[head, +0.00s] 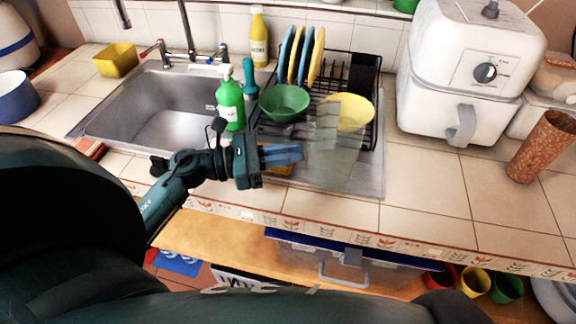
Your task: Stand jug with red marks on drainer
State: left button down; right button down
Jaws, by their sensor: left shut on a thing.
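My left gripper (284,156) is shut on a clear, see-through jug (335,152) in the head view. The jug is in front of and partly over the black drainer (372,133), overlapping the yellow bowl in the picture. I cannot make out red marks on it, and I cannot tell whether its base touches anything. The drainer holds upright blue and yellow plates (316,57) at the back, a green bowl (284,101) and a yellow bowl (352,111). My right gripper is not in view.
The steel sink (180,105) is left of the drainer. A green soap bottle (230,103) and a yellow bottle (259,38) stand close by. A white air fryer (455,85) is to the right, with a brown tumbler (545,146) beyond. The tiled counter (430,195) at front right is clear.

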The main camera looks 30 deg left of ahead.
aim_at(305, 165)
pick_arm(q)
notch_tip(305, 165, down, 4)
jog(key=shift+r, duration=0.1)
jog(key=shift+f, duration=0.25)
jog(key=c, duration=1.5)
grip_release()
jog(key=shift+r, duration=0.1)
